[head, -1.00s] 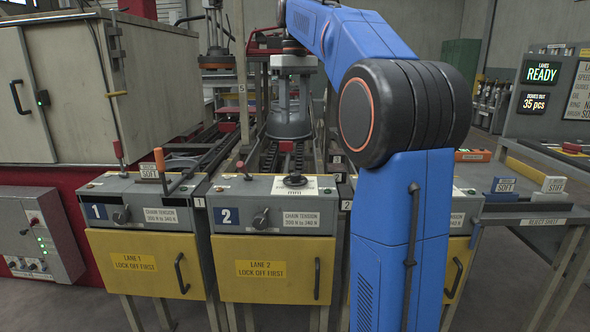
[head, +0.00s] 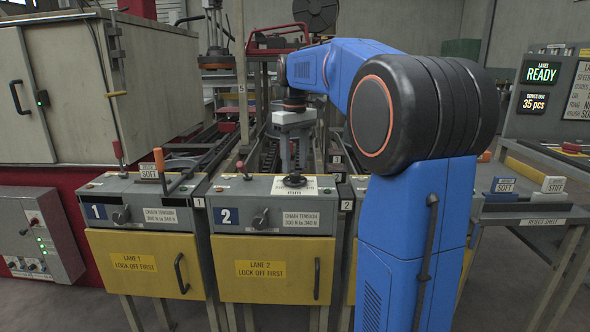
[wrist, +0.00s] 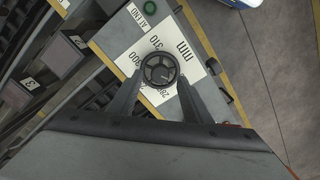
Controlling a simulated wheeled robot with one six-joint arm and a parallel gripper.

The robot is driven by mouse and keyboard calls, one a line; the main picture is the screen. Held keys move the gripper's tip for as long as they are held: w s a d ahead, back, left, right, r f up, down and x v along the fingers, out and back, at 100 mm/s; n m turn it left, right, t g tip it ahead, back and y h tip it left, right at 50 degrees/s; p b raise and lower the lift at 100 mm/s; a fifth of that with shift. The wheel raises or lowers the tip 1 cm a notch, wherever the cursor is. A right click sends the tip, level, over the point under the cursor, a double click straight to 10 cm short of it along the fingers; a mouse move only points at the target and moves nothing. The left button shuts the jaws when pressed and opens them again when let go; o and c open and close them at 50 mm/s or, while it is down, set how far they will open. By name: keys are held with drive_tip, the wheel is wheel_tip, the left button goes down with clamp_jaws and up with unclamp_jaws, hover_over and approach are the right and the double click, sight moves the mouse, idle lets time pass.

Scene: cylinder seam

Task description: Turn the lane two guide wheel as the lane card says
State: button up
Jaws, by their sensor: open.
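The lane two guide wheel (head: 294,181) is a small dark handwheel on top of the grey lane 2 box (head: 225,190). In the wrist view the wheel (wrist: 160,69) sits on a white mm scale (wrist: 183,48) with numbers such as 310. My gripper (head: 293,168) points down above the wheel. In the wrist view its open fingers (wrist: 158,88) lie either side of the wheel's near part; I cannot tell whether they touch it. The lane card (head: 578,92) is at the right edge, cut off, its guide setting unreadable.
A lever with a red-brown knob (head: 241,168) stands left of the wheel. A tension knob (head: 260,219) is on the box front. Lane 1's box (head: 140,190) is to the left. A READY screen (head: 541,72) stands at right. In the wrist view a green lamp (wrist: 147,10) is near AT END.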

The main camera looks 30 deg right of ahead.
sight(295, 178)
drive_tip(key=shift+f, duration=1.4)
drive_tip(key=c, duration=1.1)
drive_tip(key=shift+o, duration=0.2)
